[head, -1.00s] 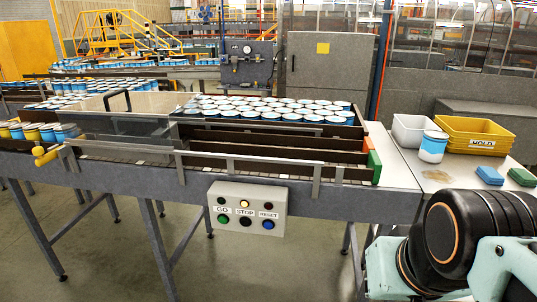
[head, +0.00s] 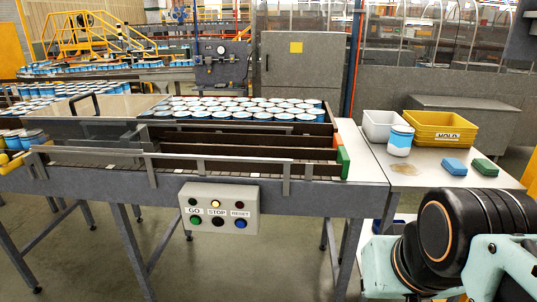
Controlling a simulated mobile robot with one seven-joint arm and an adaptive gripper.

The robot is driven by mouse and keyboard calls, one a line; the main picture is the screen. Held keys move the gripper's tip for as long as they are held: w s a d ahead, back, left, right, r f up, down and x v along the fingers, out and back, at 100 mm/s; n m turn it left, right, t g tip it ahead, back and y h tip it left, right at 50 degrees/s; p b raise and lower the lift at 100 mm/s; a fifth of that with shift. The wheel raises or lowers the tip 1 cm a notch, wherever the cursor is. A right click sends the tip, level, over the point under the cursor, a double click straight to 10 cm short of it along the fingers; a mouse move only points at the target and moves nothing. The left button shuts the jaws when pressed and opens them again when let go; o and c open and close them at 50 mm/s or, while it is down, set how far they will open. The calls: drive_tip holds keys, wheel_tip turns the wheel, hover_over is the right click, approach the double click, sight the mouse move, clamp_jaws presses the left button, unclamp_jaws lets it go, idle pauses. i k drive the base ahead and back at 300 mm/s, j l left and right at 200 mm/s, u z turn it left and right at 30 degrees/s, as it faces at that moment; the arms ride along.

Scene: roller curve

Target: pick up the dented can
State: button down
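A single blue-and-white can (head: 400,141) stands upright on the side table, in front of a white bin and a yellow bin. Many similar cans (head: 238,108) stand packed together on the conveyor bed, and a few more (head: 32,138) stand at its left end. I cannot make out a dent on any can at this size. My arm shows at the lower right, in front of the side table's near edge. My gripper is not in view.
A white bin (head: 378,125) and a yellow bin labelled HOLD (head: 440,131) stand behind the lone can. Blue (head: 454,167) and green (head: 486,167) blocks lie to its right. A GO/STOP/RESET box (head: 218,208) hangs on the conveyor's front. Rails (head: 220,157) edge the conveyor.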

sight(402, 136)
drive_tip(key=i+l+z, duration=0.1)
drive_tip(key=i+l, duration=0.15)
drive_tip(key=i, duration=0.2)
drive_tip(key=i+l+z, duration=0.1)
drive_tip(key=i+l, duration=0.15)
drive_tip(key=i, duration=0.2)
